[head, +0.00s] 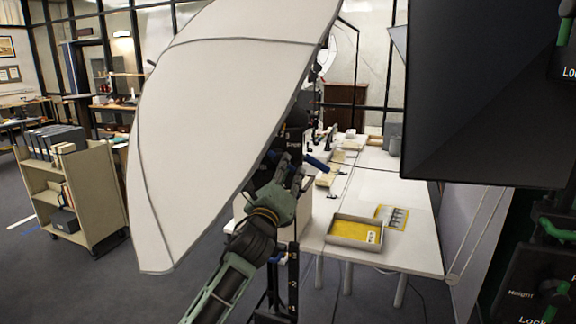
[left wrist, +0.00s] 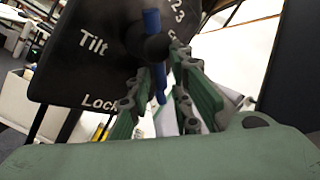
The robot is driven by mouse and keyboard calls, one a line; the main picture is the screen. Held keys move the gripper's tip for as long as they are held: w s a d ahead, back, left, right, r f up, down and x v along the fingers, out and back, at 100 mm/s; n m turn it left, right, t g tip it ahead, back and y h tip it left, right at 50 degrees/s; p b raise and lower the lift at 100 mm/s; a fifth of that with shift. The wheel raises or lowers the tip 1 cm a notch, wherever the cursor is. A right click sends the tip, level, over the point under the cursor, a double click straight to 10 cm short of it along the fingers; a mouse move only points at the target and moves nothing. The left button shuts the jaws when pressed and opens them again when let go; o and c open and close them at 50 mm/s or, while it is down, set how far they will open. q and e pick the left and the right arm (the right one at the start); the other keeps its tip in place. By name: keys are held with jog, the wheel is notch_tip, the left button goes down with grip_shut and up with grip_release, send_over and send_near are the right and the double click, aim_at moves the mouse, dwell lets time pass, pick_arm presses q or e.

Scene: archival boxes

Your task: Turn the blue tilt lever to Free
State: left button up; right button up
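In the left wrist view the blue tilt lever (left wrist: 152,22) is a thin bar set across a round dark knob on a black plate (left wrist: 75,60). The plate reads "Tilt", with "Lock" below; no "Free" label can be read. The lever stands nearly upright in the picture. My left gripper (left wrist: 163,85) is open, its green fingers on either side of the lever's lower end; contact cannot be told. In the head view my left gripper (head: 290,174) is beside the stand, under the white light umbrella. My right gripper is not in view.
The large white umbrella (head: 220,110) hangs close over my left arm. A black softbox (head: 490,100) and black control parts fill the right side. A white table (head: 400,250) holds a shallow tray (head: 340,240). A book cart (head: 95,190) stands at left on open floor.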

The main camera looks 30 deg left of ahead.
pick_arm(q)
jog(key=shift+w+a, duration=0.1)
jog(key=shift+w, duration=0.1)
grip_shut()
jog(key=shift+b, duration=0.3)
jog(key=n+y+b, duration=0.2)
jog(key=n+b, duration=0.1)
jog(key=b, duration=0.3)
jog(key=n+y+b, duration=0.2)
jog(key=n+b, duration=0.2)
jog(key=b, duration=0.2)
jog(key=w+d+r+n+y+b, duration=0.1)
jog(key=n+y+b, duration=0.2)
jog(key=b, duration=0.3)
jog(key=shift+n, duration=0.4)
jog(key=shift+r+n+y+b, duration=0.35)
jog(key=shift+n+y+b, duration=0.2)
jog(key=shift+b, duration=0.3)
jog(key=shift+r, duration=0.1)
